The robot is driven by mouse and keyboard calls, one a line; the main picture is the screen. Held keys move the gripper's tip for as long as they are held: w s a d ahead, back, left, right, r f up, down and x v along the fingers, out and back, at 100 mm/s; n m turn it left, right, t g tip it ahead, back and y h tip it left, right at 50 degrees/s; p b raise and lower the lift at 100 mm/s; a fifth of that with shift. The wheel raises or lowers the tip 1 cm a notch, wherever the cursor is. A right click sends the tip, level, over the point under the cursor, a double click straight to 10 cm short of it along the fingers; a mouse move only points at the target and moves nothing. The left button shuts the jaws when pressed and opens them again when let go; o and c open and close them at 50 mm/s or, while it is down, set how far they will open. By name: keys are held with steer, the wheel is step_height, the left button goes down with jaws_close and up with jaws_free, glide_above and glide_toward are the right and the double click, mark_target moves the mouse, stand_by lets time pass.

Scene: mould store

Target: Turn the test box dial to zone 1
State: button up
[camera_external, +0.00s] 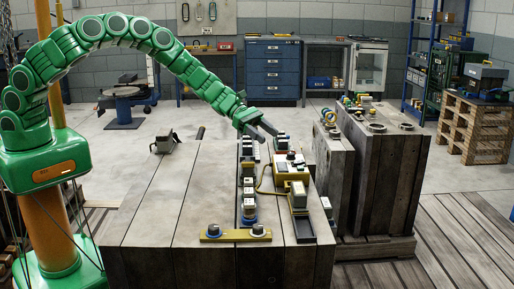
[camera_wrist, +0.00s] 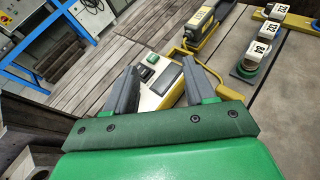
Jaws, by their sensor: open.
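The test box (camera_external: 290,172) is a yellow-edged box with a pale top, on the right part of the wooden bench (camera_external: 200,195). A small dark knob-like part shows on its top in the external view; I cannot read any zone marks. In the wrist view the test box (camera_wrist: 148,100) lies beyond and between my fingers, with a green part (camera_wrist: 153,58) and a dark panel on its pale face. The dial is not clearly made out there. My gripper (camera_external: 269,130) is open and empty, above the bench near the box's far side. Its fingers also show in the wrist view (camera_wrist: 159,68).
A yellow cable runs beside the box. A yellow-and-dark device (camera_wrist: 198,32) stands beside it. Numbered white blocks (camera_wrist: 262,48) stand in a row along the bench. A yellow bar (camera_external: 236,235) with dark knobs lies at the front. Another wooden stand (camera_external: 385,175) is to the right.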

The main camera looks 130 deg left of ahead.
mark_target(284, 157)
steer(key=s+a+f+n+y, duration=0.2)
steer(key=s+a+f+n, duration=0.1)
steer(key=s+a+f, duration=0.3)
steer(key=shift+w+r+x, duration=0.1)
steer(key=shift+r+x, duration=0.1)
steer(key=shift+x, duration=1.05)
steer(key=shift+w+r+x, duration=0.1)
steer(key=shift+r+x, duration=0.1)
steer(key=shift+x, duration=1.05)
steer(key=shift+r+x, duration=0.25)
steer(key=shift+x, duration=1)
steer(key=shift+w+a, duration=0.25)
steer(key=shift+w, duration=0.25)
jaws_close()
